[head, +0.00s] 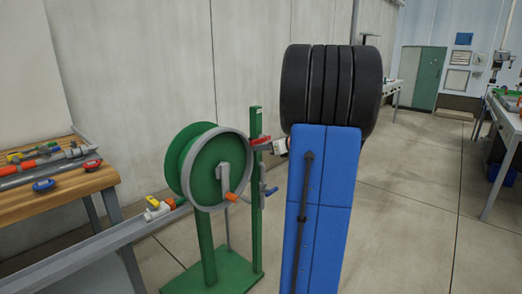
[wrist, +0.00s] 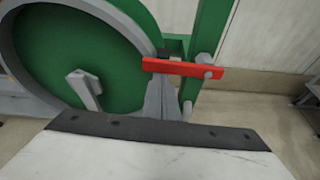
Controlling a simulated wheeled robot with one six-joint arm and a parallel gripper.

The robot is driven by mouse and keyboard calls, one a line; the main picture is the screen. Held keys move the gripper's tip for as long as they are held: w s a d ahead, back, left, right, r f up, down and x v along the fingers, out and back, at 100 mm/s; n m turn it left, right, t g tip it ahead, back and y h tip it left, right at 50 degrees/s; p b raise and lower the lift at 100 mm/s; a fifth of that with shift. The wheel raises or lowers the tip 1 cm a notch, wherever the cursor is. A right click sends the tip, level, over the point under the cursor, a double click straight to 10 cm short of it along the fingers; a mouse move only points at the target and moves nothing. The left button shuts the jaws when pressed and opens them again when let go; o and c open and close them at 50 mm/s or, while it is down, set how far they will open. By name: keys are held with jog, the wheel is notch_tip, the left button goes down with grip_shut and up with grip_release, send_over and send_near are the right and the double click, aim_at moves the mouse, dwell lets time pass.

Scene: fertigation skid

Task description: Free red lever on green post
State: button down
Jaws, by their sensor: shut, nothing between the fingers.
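The red lever (head: 262,141) is mounted near the top of the green post (head: 256,200). In the wrist view the red lever (wrist: 183,68) lies nearly level, with a grey bolt at its right end on the green post (wrist: 212,28). Its free end reaches left in front of the reel's rim. My gripper (head: 280,146) is at the lever's right side in the head view. In the wrist view my gripper (wrist: 164,84) is shut and empty, its grey fingers running up to the lever. The lever hides part of them, and I cannot tell if they touch.
A green reel (head: 215,170) with a grey rim and orange-handled crank stands just left of the post. A wooden bench (head: 75,185) with pipes and valves stands at left.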

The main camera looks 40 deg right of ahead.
jog(key=r+m+y, duration=0.1)
jog(key=m, duration=0.1)
jog(key=r+m+y, duration=0.1)
jog(key=r, duration=0.1)
jog(key=shift+d+r+m, duration=0.1)
jog(key=shift+d+m, duration=0.1)
jog(key=shift+m, duration=0.2)
jog(key=d+r+m+t+y, duration=0.1)
jog(key=d+r+m+y, duration=0.2)
jog(key=d+r+m, duration=0.2)
jog(key=shift+w+d+m, duration=0.15)
jog(key=shift+w+m, duration=0.1)
jog(key=shift+m, duration=0.25)
jog(key=shift+d, duration=0.15)
dwell(0.6)
send_near(256, 140)
jog(key=r, duration=0.1)
jog(key=s+d+r, duration=0.2)
jog(key=r, duration=0.1)
jog(key=shift+s+r, duration=0.1)
jog(key=shift+s, duration=0.15)
dwell(0.3)
